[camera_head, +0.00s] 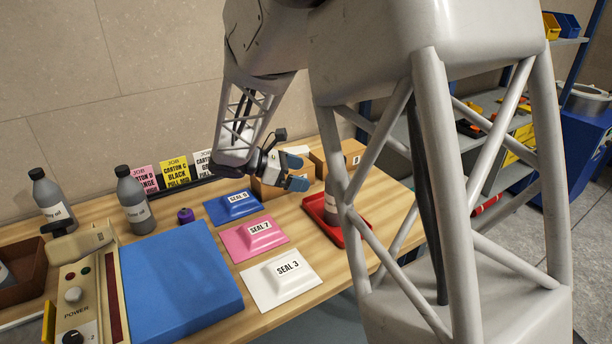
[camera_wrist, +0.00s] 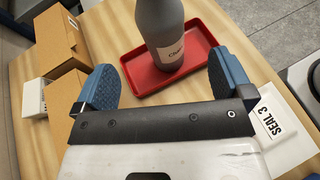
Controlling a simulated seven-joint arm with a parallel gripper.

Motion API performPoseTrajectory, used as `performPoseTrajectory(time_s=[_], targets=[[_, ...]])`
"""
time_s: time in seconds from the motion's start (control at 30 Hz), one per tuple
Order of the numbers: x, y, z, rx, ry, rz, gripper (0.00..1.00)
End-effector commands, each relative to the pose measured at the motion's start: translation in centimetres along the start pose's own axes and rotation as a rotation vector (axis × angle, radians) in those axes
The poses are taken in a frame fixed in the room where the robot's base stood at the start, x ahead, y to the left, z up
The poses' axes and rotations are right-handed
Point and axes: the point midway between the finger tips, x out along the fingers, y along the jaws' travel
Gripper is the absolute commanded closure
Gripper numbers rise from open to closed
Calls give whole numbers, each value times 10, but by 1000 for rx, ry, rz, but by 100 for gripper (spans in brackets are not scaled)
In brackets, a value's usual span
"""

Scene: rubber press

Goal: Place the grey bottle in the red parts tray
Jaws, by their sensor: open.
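A grey bottle (camera_wrist: 161,28) with a white label stands upright in the red tray (camera_wrist: 133,86) in the wrist view. In the head view my own structure partly hides this bottle (camera_head: 331,199) and the red tray (camera_head: 318,214). My gripper (camera_head: 296,174) is open. In the wrist view its blue fingers (camera_wrist: 163,78) are wide apart, and nothing is held between them. The bottle stands beyond the fingers, apart from them. Two more grey bottles stand at the left in the head view, one at the back left (camera_head: 48,200) and one nearer the middle (camera_head: 133,203).
Blue (camera_head: 232,207), pink (camera_head: 259,238) and white (camera_head: 280,281) seal pads lie left of the tray. Cardboard boxes (camera_wrist: 60,42) stand close beside my gripper. A large blue slab (camera_head: 180,280) and a control panel (camera_head: 88,300) fill the left. A small purple item (camera_head: 185,216) stands nearby.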

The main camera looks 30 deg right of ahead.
Motion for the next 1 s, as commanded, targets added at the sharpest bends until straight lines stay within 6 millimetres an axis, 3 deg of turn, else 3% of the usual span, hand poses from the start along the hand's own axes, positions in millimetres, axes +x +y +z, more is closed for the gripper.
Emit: performPoseTrajectory(time_s=[0.73,1.0], targets=[[-3,-1,0,4,4,-1,2],[-8,-26,9,83,90,-16,2]])
